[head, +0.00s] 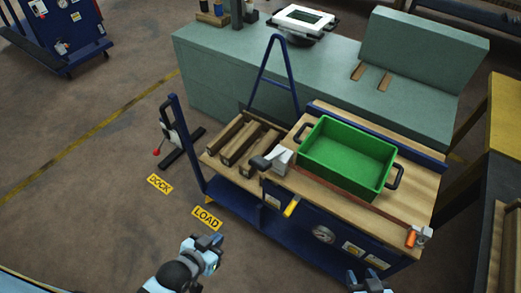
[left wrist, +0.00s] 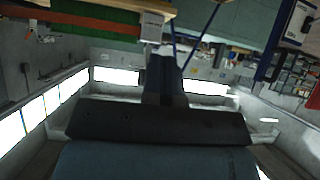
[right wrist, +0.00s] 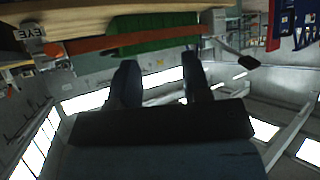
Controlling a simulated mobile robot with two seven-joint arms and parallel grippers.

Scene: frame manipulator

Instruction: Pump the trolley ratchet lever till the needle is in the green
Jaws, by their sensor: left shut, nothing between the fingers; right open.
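The trolley (head: 262,222) has a wooden top and a dark blue front. A grey ratchet lever with a dark grip (head: 262,162) is at the white block on its front edge; the dark grip also shows in the right wrist view (right wrist: 240,62). A round gauge (head: 323,234) is on the front panel; its needle is too small to read. My left gripper (head: 207,243) is shut and empty, in front of the trolley's left end and apart from the lever. My right gripper (head: 370,278) is open and empty below the front panel, at the picture's lower edge.
A green bin (head: 345,155) sits on the trolley top, with wooden bars (head: 250,142) to its left. A reddish strap (head: 350,200) runs along the front edge to an orange handle (head: 411,240). A yellow handle (head: 291,207) sticks out in front.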

